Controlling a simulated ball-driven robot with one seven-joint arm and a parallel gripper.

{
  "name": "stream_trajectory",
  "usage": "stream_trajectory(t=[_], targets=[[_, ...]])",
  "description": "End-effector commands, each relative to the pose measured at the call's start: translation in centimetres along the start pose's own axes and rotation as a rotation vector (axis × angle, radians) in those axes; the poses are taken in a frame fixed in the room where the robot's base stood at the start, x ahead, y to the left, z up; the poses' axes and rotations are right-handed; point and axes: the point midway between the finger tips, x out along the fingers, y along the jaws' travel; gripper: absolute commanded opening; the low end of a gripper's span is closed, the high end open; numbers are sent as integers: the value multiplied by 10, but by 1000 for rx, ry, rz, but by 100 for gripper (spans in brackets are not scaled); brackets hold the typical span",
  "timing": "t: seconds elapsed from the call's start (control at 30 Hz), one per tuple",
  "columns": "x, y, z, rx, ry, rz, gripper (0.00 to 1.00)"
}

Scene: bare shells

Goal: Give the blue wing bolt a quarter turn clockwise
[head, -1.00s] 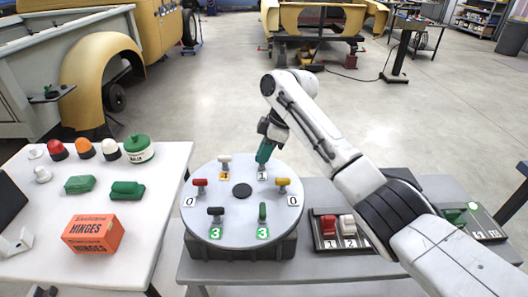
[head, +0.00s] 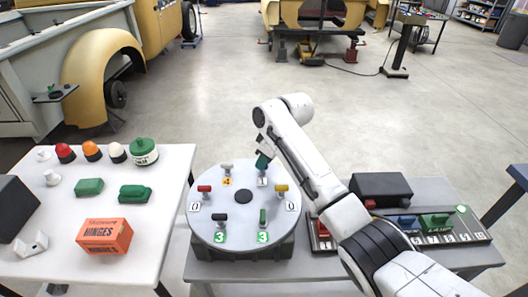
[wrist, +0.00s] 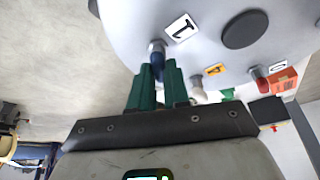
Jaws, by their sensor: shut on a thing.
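A round grey disc (head: 242,236) on a dark base carries several coloured wing bolts around its edge, with number labels. The blue wing bolt (wrist: 157,62) stands beside the label 1 (wrist: 181,27) in the wrist view; only part of it shows between the green fingers. My gripper (wrist: 156,72) is shut on it. In the head view my gripper (head: 262,165) comes down at the far side of the disc and hides the blue bolt.
Other bolts stand close by: white (head: 227,169), yellow (head: 281,190), red (head: 204,192), black (head: 219,220) and green (head: 263,218). Switch panels (head: 435,224) and a dark box (head: 380,188) are at right. The left table holds an orange hinges box (head: 104,236).

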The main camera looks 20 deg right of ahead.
Motion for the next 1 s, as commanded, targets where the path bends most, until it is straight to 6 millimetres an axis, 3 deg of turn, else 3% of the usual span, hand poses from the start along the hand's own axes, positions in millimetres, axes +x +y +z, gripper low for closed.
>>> stream_trajectory(t=[0.6,1.0], targets=[[-2,-4,-3,536,2,224,0],[0,-4,-4,797,3,333,0]])
